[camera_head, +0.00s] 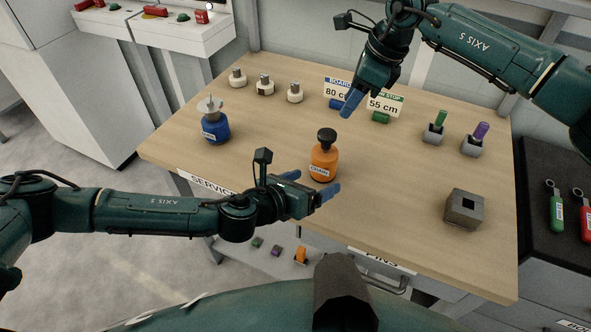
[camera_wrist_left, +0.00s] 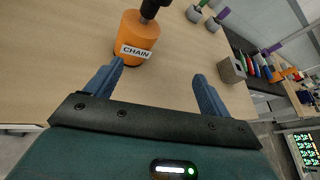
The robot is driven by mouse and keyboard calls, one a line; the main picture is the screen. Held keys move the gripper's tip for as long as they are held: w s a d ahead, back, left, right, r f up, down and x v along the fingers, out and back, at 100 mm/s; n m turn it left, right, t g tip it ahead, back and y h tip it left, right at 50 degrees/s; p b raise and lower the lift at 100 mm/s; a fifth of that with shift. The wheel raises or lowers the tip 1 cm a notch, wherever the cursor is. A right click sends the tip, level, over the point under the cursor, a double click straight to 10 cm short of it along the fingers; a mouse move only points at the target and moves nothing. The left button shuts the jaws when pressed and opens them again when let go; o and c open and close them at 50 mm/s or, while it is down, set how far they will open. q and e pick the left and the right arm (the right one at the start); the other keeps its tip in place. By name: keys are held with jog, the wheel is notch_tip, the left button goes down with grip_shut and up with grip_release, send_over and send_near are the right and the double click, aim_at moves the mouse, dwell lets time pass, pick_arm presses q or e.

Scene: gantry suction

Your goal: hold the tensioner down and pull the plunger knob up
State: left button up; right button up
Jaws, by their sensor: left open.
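The orange tensioner (camera_head: 323,164) labelled CHAIN stands upright on the table with a black plunger knob (camera_head: 327,136) on top. My left gripper (camera_head: 311,183) is open and empty, low at the table's front edge, just in front of the tensioner. In the left wrist view the orange tensioner (camera_wrist_left: 137,38) lies beyond the fingertips (camera_wrist_left: 159,70), nearer the left finger; its knob is cut off by the top edge. My right gripper (camera_head: 350,104) points down above the table, behind and right of the knob, apart from it. Its fingers overlap, so its opening is unclear.
A blue bottle-shaped unit (camera_head: 215,128) with a silver knob stands at left. Several small pale fittings (camera_head: 265,86) are behind it. Signs (camera_head: 384,105), pins in grey blocks (camera_head: 434,133) and a grey block with a square hole (camera_head: 464,209) stand right. Table around the tensioner is clear.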

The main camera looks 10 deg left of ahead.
aim_at(328, 156)
pick_arm(q)
jog(key=w+d+f+m, duration=0.1)
jog(key=w, duration=0.3)
jog(key=w+d+f+m, duration=0.1)
jog(key=w, duration=0.3)
jog(key=w+d+f, duration=0.1)
jog(key=w+f, duration=0.1)
jog(key=w, duration=0.2)
jog(key=shift+w+d+f+m+t+y, duration=0.1)
jog(key=shift+w+d+m+t+y, duration=0.1)
jog(key=shift+m+t+y, duration=0.15)
jog(key=shift+s, duration=0.1)
jog(key=shift+c, duration=0.3)
jog(key=shift+c, duration=1.3)
jog(key=c, duration=1.3)
jog(key=shift+c, duration=0.2)
